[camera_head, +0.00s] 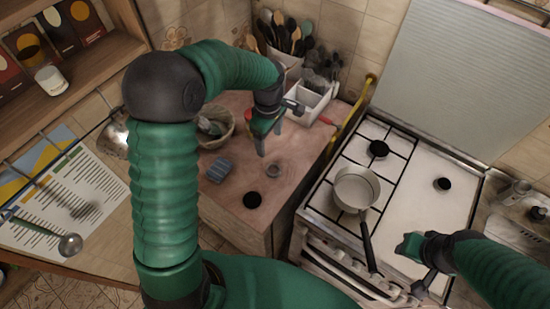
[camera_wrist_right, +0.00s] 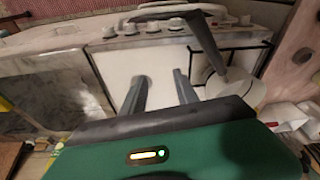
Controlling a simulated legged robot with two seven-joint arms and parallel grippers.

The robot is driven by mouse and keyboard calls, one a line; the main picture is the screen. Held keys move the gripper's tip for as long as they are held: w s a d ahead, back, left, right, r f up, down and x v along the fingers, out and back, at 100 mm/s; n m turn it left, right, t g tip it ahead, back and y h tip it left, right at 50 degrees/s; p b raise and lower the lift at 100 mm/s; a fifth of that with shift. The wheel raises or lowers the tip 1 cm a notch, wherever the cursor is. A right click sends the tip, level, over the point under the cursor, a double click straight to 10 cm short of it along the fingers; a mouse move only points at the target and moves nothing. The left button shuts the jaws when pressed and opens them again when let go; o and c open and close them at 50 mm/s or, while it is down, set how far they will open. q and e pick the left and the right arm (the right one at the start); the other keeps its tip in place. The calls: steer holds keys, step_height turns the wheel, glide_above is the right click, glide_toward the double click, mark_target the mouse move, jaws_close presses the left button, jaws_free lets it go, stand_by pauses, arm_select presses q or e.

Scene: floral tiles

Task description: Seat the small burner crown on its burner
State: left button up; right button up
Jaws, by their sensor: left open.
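A small grey ring (camera_head: 272,170), which looks like the burner crown, lies on the wooden counter left of the stove. A round black disc (camera_head: 252,200) lies nearer the counter's front edge. My left gripper (camera_head: 267,143) is open and empty, pointing down above the counter behind the ring, apart from it. The stove shows black burners at the back left (camera_head: 378,149) and at the right (camera_head: 443,184); I cannot tell which one the crown fits. My right gripper (camera_head: 414,246) is over the stove's front edge. In the right wrist view its fingers (camera_wrist_right: 160,92) are apart and empty.
A pan (camera_head: 356,186) stands on the stove's front left, its handle reaching forward near my right gripper. A blue sponge (camera_head: 219,170), a basket (camera_head: 214,127) and a white caddy (camera_head: 309,100) stand on the counter. A yellow pipe (camera_head: 352,117) runs beside the stove.

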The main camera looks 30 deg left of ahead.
arm_select(q)
step_height(320, 180, down, 4)
steer(key=s, duration=0.2)
glide_above(273, 171)
steer(key=f, duration=0.4)
steer(key=f+p, duration=0.1)
steer(key=f, duration=0.1)
steer(key=shift+w+a+f, duration=0.15)
steer(key=shift+a+f, duration=0.05)
steer(key=shift+a, duration=0.05)
steer(key=f, duration=0.2)
steer(key=f+p, duration=0.1)
steer(key=shift+s+d+f, duration=0.3)
steer(key=shift+s, duration=0.05)
steer(key=shift+f, duration=0.3)
steer(key=shift+w+f, duration=0.15)
steer(key=shift+w, duration=0.05)
steer(key=shift+c, duration=0.9)
steer(key=shift+s, duration=0.1)
steer(key=c, duration=1.3)
arm_select(e)
steer(key=shift+s+d+r, duration=0.1)
steer(key=shift+s+r, duration=0.2)
steer(key=shift+r, duration=0.25)
steer(key=shift+s+d+r, duration=0.1)
steer(key=shift+s+r, duration=0.2)
steer(key=shift+r, duration=0.25)
arm_select(q)
steer(key=shift+o, duration=0.2)
